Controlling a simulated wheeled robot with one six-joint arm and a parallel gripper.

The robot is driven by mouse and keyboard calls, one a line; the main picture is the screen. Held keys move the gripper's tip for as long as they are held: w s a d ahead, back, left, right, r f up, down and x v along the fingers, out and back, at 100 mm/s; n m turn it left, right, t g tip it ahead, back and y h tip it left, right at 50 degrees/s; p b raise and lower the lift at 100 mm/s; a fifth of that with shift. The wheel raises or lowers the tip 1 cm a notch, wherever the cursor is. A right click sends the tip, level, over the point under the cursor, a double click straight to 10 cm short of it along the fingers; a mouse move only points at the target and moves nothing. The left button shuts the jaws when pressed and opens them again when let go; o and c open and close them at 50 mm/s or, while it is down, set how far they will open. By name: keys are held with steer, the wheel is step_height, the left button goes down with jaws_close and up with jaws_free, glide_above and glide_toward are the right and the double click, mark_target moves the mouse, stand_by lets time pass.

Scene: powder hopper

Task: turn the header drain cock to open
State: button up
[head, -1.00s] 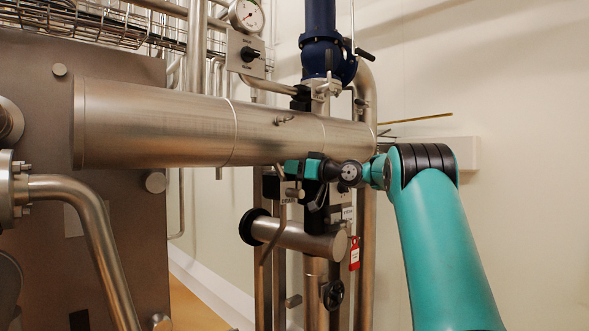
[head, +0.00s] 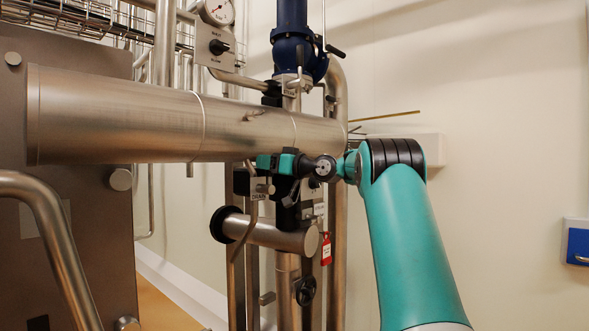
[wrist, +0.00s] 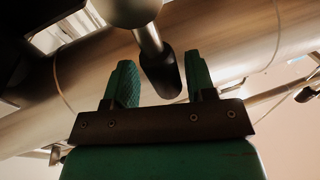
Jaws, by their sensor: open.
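The header is a large horizontal steel cylinder (head: 120,115) across the head view. It fills the background of the wrist view (wrist: 235,45). Under it, beside a DRAIN label (head: 259,209), a small steel fitting (head: 265,188) shows, apparently the drain cock. My gripper (head: 265,162) is just below the header, near this fitting. In the wrist view my gripper (wrist: 160,66) is open, with green fingers on either side of a black-gripped lever (wrist: 158,68) on a steel stem.
A blue valve (head: 298,55) and a pressure gauge (head: 217,11) stand above the header. A capped stub pipe (head: 270,233), a red tag (head: 326,249) and a black handwheel (head: 306,291) are below. A blue wall box (head: 577,245) is at right.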

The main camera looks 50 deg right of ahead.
steer(key=b+v, duration=1.3)
steer(key=v, duration=0.3)
steer(key=shift+s+d+b, duration=0.15)
steer(key=shift+s+b, duration=0.05)
steer(key=shift+b, duration=0.15)
